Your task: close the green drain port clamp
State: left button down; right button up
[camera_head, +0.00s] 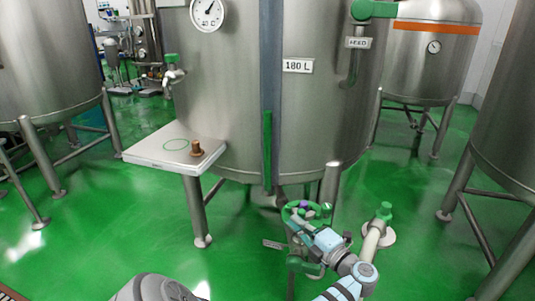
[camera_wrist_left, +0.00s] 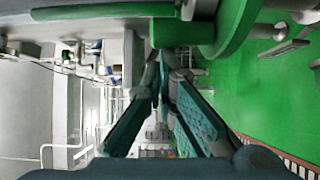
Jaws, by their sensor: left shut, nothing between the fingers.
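In the left wrist view a large curved green part (camera_wrist_left: 235,32) with a green block fills the top, just beyond the teal-padded fingers (camera_wrist_left: 165,62). I cannot tell whether the fingertips touch it, or how far the clamp is closed. The gripper hides part of the drain area. My right gripper is not in view.
The steel tank (camera_head: 225,110) marked 180 L stands above on legs. A white side table (camera_head: 150,150) with a brown fitting (camera_head: 197,149) is at the left. Green floor is open between the tank legs.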

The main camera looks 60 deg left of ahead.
pick_arm(q)
jog(key=shift+w+d+r, duration=0.1)
jog(key=shift+w+d, duration=0.05)
jog(key=shift+w, duration=0.1)
dwell(0.4)
notch_tip(320, 180, up, 10)
jog(key=shift+s, duration=0.25)
